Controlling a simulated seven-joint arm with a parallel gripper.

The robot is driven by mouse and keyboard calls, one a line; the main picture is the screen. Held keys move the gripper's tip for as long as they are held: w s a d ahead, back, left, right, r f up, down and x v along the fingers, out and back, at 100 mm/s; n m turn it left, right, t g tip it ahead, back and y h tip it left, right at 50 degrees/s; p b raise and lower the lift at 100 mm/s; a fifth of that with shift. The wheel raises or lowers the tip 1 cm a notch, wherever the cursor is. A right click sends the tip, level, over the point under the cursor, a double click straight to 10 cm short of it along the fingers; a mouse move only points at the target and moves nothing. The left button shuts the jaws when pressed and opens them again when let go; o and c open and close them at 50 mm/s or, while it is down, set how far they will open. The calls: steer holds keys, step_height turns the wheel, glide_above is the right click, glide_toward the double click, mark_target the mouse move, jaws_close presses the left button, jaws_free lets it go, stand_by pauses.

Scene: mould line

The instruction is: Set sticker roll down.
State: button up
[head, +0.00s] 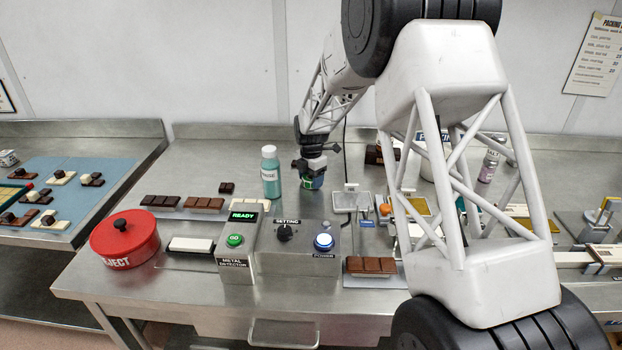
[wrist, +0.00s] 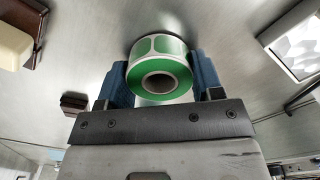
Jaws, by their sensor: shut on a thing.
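The sticker roll (wrist: 159,72) is a green and white roll with a hollow core. It sits between the two blue fingers of my gripper (wrist: 160,82) in the wrist view, and the fingers are shut on it. In the head view my gripper (head: 312,176) is low over the steel bench, just right of a teal bottle (head: 270,172). The roll shows there only as a small green patch (head: 316,183) under the gripper. I cannot tell whether the roll touches the bench.
A metal detector box (head: 239,250) and a control box with a knob and a lit power button (head: 323,242) stand in front. A red reject tub (head: 124,240) is at left. Chocolate bars (head: 204,204) lie behind it. My arm hides much of the right side.

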steer(key=shift+f, duration=0.15)
steer(key=o, duration=0.9)
step_height(320, 180, up, 12)
steer(key=shift+r, duration=0.15)
stand_by(0.4)
stand_by(0.8)
